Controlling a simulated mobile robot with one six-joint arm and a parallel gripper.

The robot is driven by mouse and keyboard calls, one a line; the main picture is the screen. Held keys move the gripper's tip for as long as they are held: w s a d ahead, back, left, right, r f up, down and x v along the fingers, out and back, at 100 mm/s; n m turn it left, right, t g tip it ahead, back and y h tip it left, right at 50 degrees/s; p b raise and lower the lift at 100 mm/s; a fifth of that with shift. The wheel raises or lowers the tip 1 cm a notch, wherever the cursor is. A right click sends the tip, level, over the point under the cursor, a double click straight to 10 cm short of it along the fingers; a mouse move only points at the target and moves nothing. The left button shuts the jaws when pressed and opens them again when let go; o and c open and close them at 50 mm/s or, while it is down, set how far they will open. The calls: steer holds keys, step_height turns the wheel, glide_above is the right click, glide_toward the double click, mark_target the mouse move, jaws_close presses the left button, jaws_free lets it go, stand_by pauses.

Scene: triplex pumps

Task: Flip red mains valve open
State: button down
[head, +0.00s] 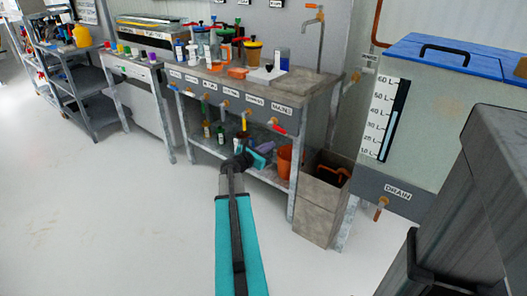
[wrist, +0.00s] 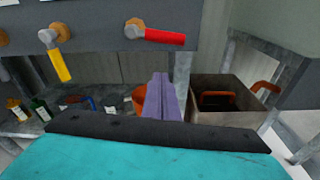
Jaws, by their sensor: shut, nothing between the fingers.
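The red mains valve handle (wrist: 165,37) lies nearly horizontal in the wrist view. It points right from an orange-brown hub (wrist: 133,27) on the grey bench front. In the head view the red handle (head: 278,129) shows below the MAINS label (head: 281,109). My gripper (wrist: 160,78) has its purple fingers shut together with nothing between them. The fingers point at the bench, below the red handle in the wrist view and apart from it. In the head view my teal wrist is in front of the bench; the fingertips are hard to make out there.
A yellow valve handle (wrist: 61,66) hangs down left of the red one. A grey bin (wrist: 225,100) stands at the right. Bottles and an orange bucket (head: 284,162) sit on the lower shelf. A tank (head: 415,120) stands right; the floor in front is clear.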

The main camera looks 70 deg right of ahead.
mark_target(279, 130)
steer(key=shift+s+d+r+b, duration=0.15)
steer(key=shift+s+d+r, duration=0.1)
steer(key=shift+d+r, duration=0.35)
steer(key=shift+s+d+r+b, duration=0.15)
steer(key=shift+s+d+r, duration=0.1)
steer(key=shift+d+r, duration=0.3)
steer(key=shift+s+d+r+b, duration=0.15)
steer(key=shift+s+d+r, duration=0.1)
steer(key=shift+d+r, duration=0.3)
steer(key=shift+d, duration=0.1)
